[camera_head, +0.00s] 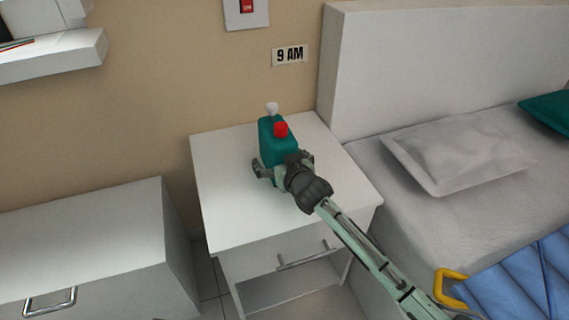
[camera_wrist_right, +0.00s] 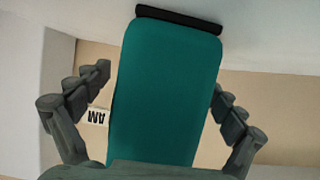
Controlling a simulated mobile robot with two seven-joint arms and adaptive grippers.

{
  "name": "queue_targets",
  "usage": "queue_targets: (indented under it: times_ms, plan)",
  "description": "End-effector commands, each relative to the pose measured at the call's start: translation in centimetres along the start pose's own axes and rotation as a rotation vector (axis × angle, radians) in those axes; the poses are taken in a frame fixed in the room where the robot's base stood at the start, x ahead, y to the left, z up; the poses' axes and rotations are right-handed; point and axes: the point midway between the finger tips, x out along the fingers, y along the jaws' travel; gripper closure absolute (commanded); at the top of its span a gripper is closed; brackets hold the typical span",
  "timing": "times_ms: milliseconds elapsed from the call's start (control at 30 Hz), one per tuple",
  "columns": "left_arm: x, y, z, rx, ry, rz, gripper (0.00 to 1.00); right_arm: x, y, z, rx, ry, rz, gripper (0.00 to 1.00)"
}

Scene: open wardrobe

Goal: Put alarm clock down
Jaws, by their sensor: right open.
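The alarm clock (camera_head: 272,143) is a teal box with a red knob and a white knob on top. In the head view it is upright at the nightstand top (camera_head: 230,205), toward the back. My right gripper (camera_head: 283,164) is open, one finger on each side of the clock's lower part. In the right wrist view the teal clock face (camera_wrist_right: 165,85) fills the middle between the spread fingers of my right gripper (camera_wrist_right: 161,84). The clock's underside is hidden in the head view. My left gripper is out of view.
A bed with a pillow (camera_head: 465,150) stands right of the nightstand, and a white cabinet (camera_head: 80,240) stands left. A "9 AM" sign (camera_head: 290,55) and a red switch (camera_head: 246,6) are on the wall. The nightstand's front left top is clear.

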Motion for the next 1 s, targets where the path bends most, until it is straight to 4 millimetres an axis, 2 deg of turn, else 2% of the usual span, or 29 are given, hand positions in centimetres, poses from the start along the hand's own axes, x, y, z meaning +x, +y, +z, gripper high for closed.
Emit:
queue_targets:
  times_ms: [133,300,500,700,1000]
  plan:
    - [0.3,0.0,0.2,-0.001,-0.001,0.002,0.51,-3.0,0.0,0.0,0.001,0.0,-0.001,0.05]
    - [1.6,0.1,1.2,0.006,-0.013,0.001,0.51,-6.7,0.0,0.0,0.002,-0.001,0.0,0.05]
    - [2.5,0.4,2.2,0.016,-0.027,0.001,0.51,-9.8,0.1,-0.1,0.0,0.001,0.001,0.05]
    - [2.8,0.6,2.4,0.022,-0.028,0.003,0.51,-10.9,0.1,-0.1,0.0,0.0,0.002,0.05]
    - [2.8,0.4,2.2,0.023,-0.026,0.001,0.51,-10.9,0.1,-0.1,0.0,0.001,0.002,0.05]
